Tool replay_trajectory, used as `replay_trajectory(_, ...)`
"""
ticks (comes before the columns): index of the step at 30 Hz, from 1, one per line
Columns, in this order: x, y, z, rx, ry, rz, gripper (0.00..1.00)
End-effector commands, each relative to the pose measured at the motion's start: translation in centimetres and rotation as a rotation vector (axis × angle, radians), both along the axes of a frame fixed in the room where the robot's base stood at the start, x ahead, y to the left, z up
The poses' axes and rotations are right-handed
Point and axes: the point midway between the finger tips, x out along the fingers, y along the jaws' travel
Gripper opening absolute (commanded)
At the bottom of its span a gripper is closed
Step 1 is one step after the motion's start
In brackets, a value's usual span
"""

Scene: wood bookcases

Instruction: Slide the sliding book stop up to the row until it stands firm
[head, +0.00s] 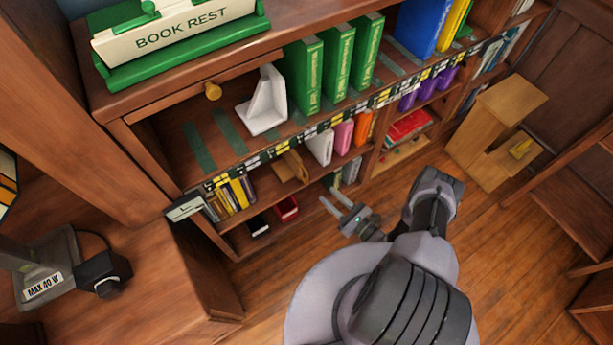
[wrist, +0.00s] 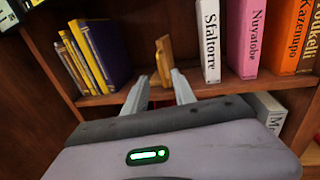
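A wooden book stop (head: 292,166) stands on the middle shelf, left of a row with a white book (head: 321,147), a pink book (head: 343,136) and an orange book (head: 363,127). In the wrist view the wooden stop (wrist: 170,64) is upright, with a gap between it and the white book (wrist: 210,42). A white L-shaped stop (head: 266,103) stands on the upper shelf, left of several green books (head: 303,77). The frames do not settle which one slides. My gripper (head: 332,198) is open and empty in front of the lower shelves; its fingers (wrist: 160,82) point toward the wooden stop.
Yellow and dark books (wrist: 85,55) stand left of the wooden stop. A green book rest sign (head: 180,40) tops the case. A wooden step stool (head: 495,130) stands right. Floor (head: 470,250) is clear beside my arm.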

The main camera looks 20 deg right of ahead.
Motion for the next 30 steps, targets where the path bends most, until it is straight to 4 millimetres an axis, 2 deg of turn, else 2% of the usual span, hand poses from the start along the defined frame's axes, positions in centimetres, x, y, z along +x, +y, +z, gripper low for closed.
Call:
replay_trajectory(1, 1.3, 1.0, -0.4, -0.001, -0.001, 0.010, 0.32)
replay_trajectory(6, 5.7, 3.5, -0.4, 0.000, -0.001, 0.009, 0.32)
replay_trajectory(12, 9.0, 5.2, -0.2, 0.000, -0.001, 0.006, 0.32)
replay_trajectory(18, 10.2, 5.8, -0.1, 0.001, 0.000, 0.003, 0.32)
replay_trajectory(25, 10.2, 5.8, 0.0, 0.001, 0.000, 0.003, 0.32)
replay_trajectory(30, 10.2, 5.8, 0.0, 0.001, 0.000, 0.003, 0.00)
